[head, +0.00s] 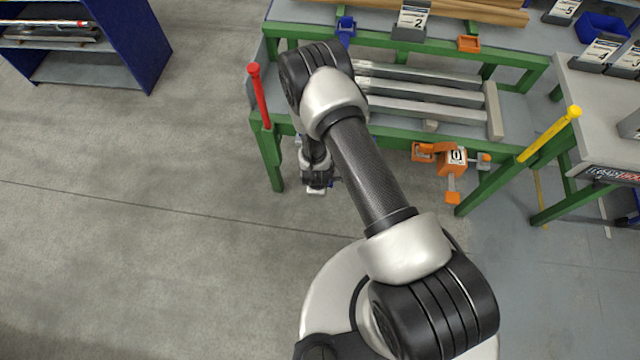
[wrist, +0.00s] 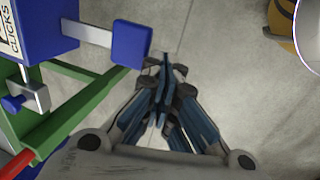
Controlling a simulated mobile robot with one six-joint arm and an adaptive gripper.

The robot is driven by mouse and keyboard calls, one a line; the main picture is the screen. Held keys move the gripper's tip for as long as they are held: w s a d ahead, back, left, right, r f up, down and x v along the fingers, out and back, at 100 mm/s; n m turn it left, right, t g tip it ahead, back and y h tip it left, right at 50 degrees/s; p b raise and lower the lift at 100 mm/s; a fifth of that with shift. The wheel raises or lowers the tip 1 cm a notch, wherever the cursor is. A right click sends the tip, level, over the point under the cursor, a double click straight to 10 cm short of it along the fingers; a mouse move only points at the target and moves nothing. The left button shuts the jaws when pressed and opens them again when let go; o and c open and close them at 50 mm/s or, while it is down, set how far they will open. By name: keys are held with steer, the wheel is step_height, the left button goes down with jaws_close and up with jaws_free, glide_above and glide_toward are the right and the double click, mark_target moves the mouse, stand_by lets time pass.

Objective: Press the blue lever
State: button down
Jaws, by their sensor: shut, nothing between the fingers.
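The blue lever (wrist: 131,44) shows in the wrist view as a flat blue paddle on a grey arm that sticks out of a blue box (wrist: 48,28) marked CLICKS. My gripper (wrist: 165,68) is shut and empty, to the right of and slightly below the paddle in that view. A gap of floor shows between the fingertips and the paddle, though their difference in depth is hard to tell. In the head view my gripper (head: 318,188) hangs by the table's left front leg, and my arm hides the blue box.
The green-framed runout table (head: 395,140) carries grey bars (head: 425,92). A red-handled lever (head: 260,95) stands at its left corner. An orange box (head: 453,160) with a lever hangs on its front, and a yellow-handled lever (head: 550,133) is at right.

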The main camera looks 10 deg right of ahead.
steer(key=s+a+r+p, duration=0.1)
steer(key=s+r, duration=0.2)
steer(key=r, duration=0.2)
steer(key=shift+r+p, duration=0.3)
steer(key=shift+p, duration=0.05)
stand_by(0.5)
steer(key=w+a+r+m+y, duration=0.1)
steer(key=w+r+m, duration=0.15)
steer(key=r, duration=0.55)
steer(key=w+a+r+m, duration=0.1)
steer(key=w+r, duration=0.2)
steer(key=r, duration=0.6)
step_height(320, 180, up, 16)
steer(key=s+d+m+t, duration=0.1)
steer(key=d+m, duration=0.1)
steer(key=m, duration=0.1)
steer(key=s+d+r+m, duration=0.35)
steer(key=s+r, duration=0.45)
steer(key=r, duration=0.5)
steer(key=s+d+r+m, duration=0.2)
steer(key=s+r, duration=0.1)
steer(key=s, duration=0.3)
steer(key=s+d+r+m+t, duration=0.1)
steer(key=s+d+r+m, duration=0.1)
steer(key=s, duration=0.5)
steer(key=shift+s+r, duration=0.25)
steer(key=shift+r, duration=0.2)
